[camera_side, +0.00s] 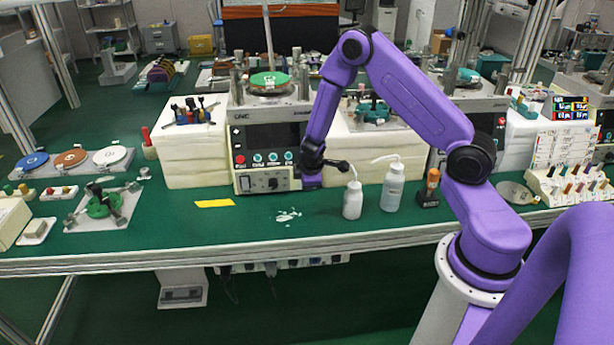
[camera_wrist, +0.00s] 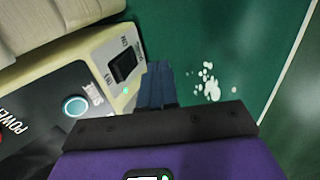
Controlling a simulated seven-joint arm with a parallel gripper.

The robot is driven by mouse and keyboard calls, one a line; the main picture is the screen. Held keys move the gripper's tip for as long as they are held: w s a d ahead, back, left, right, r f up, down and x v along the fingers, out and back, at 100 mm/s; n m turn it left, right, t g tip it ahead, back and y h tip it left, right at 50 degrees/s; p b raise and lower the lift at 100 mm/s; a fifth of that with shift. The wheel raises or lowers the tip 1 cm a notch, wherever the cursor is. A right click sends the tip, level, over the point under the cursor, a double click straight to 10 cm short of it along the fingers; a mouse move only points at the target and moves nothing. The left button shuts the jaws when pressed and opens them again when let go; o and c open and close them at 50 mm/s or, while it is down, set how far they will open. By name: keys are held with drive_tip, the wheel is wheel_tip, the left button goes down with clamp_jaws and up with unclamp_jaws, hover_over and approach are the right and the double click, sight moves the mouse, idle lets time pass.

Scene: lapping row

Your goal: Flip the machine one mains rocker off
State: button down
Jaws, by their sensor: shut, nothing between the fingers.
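The mains rocker (camera_wrist: 124,66) is a black switch in a pale panel, with small markings at its ends, in the wrist view. I cannot tell which way it is tipped. My gripper (camera_wrist: 158,72) shows there as dark blue fingers, shut and empty, just right of the rocker. A small gap seems to lie between them in the picture; contact in depth is unclear. In the side view the machine (camera_side: 268,140) has a dark screen and a row of buttons. My gripper (camera_side: 312,181) is low at the right end of its front; its fingertips are hard to make out.
A teal button (camera_wrist: 75,106) sits on the panel near the rocker. Two white bottles (camera_side: 353,200) (camera_side: 393,188) stand close right of my gripper. A yellow strip (camera_side: 214,203) and white spilled spots (camera_side: 288,216) lie on the green bench, whose front is otherwise clear.

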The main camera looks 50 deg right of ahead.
drive_tip(key=shift+w+d+r, duration=0.25)
drive_tip(key=shift+w+d, duration=0.85)
drive_tip(key=shift+w, duration=0.05)
drive_tip(key=shift+w+d+r, duration=0.1)
drive_tip(key=shift+w+d, duration=0.15)
drive_tip(key=shift+d, duration=0.05)
drive_tip(key=shift+r, duration=0.1)
drive_tip(key=shift+r, duration=0.7)
